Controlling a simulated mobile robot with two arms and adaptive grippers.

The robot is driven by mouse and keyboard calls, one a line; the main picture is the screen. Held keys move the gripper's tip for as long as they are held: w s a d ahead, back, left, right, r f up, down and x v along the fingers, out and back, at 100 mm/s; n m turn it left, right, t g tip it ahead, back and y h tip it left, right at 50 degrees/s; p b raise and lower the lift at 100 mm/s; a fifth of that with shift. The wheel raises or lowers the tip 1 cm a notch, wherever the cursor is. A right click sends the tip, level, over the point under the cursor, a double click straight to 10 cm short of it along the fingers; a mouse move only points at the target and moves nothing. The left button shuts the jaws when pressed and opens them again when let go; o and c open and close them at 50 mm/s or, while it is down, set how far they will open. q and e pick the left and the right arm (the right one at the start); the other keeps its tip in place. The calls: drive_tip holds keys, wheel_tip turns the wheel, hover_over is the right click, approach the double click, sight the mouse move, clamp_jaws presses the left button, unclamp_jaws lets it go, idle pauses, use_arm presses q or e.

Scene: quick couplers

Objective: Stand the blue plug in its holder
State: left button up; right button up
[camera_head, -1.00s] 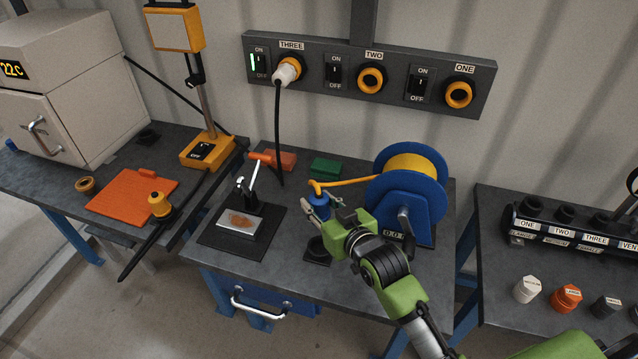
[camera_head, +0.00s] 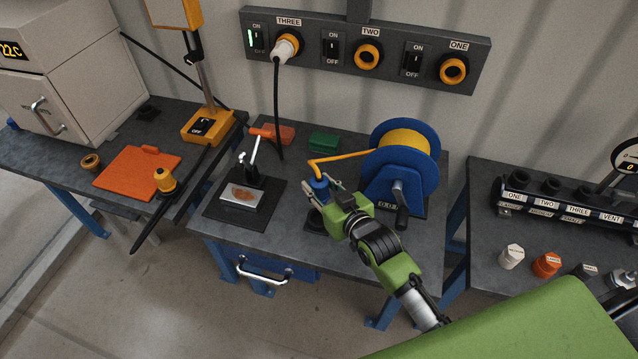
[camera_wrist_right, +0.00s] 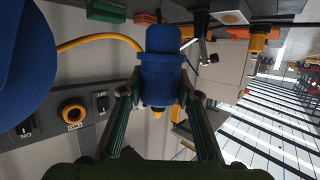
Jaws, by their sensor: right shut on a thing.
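The blue plug (camera_head: 319,187) is upright at the end of the yellow hose from the reel. My right gripper (camera_head: 318,195) is shut on it. In the right wrist view the plug (camera_wrist_right: 160,72) sits between both fingers (camera_wrist_right: 158,95), with a small yellow part showing at its end. A dark, low round holder (camera_head: 314,221) stands on the table just below the plug in the head view. The gripper partly covers the gap, so I cannot tell whether plug and holder touch. My left gripper is not in view.
The blue hose reel (camera_head: 401,170) stands close right of the gripper. A clamp stand on a black plate (camera_head: 262,215) is to the left. Orange (camera_head: 280,134) and green (camera_head: 324,142) blocks lie behind. The table's front right is mostly clear.

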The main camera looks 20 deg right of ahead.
drive_tip(key=shift+f+b, duration=1.8)
drive_tip(key=shift+f, duration=1.1)
drive_tip(key=shift+f, duration=1.75)
drive_tip(key=o, duration=1)
drive_tip(key=v, duration=1.2)
